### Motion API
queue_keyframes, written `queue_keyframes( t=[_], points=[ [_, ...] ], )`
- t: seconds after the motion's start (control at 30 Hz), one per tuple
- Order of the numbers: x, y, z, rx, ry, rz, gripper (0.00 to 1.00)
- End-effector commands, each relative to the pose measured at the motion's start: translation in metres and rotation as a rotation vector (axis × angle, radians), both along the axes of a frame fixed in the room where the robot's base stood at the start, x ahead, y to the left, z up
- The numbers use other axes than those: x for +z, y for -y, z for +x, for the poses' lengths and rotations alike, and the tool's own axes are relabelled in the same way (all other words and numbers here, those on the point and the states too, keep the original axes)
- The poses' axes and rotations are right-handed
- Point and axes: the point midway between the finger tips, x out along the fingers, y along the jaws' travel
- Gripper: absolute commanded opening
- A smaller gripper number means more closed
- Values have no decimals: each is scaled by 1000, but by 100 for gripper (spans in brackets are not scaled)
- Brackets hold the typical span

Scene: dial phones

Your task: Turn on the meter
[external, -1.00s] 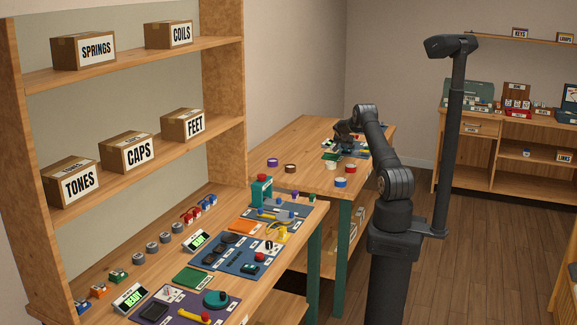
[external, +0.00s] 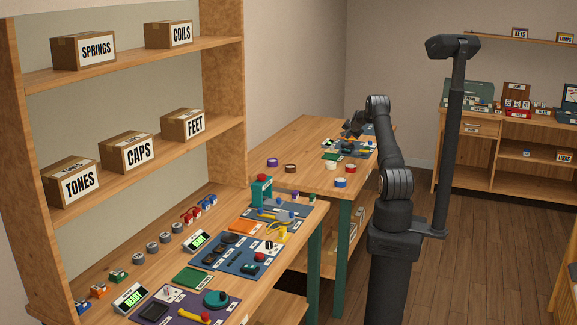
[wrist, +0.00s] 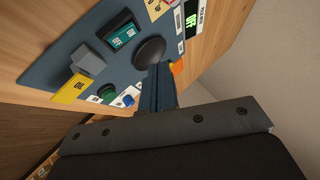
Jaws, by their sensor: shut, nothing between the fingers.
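A dark display with green characters (wrist: 192,18), partly cut off, stands at the top edge of the wrist view; I cannot tell whether it is the meter. On the blue-grey mat (wrist: 60,62) are a black round disc (wrist: 149,52), a teal box with a dark face (wrist: 118,32), a green round button (wrist: 107,91) and a blue round button (wrist: 128,100). My gripper (wrist: 158,72) is shut and empty, its tips appearing just beside the black disc; contact is unclear. In the external view my gripper (external: 354,127) is over the far table's back end.
A grey block (wrist: 88,60) and a yellow label (wrist: 69,88) are on the mat. Rolls of tape, including a blue one (external: 340,183), lie on the far table (external: 310,150). The near bench holds several devices and two READY displays (external: 130,298).

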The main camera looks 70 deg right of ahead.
Motion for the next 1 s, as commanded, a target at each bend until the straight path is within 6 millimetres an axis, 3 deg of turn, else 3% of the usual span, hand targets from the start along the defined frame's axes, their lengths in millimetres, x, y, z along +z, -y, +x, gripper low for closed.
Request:
queue_keyframes(
  t=[0.2,0.4,0.8,1.0],
  points=[
    [26,8,-7,-12,120,-12,0],
    [37,11,-9,-16,165,-20,0],
    [37,11,-9,-16,170,-22,0],
    [22,11,-6,-16,171,-19,0]
  ],
)
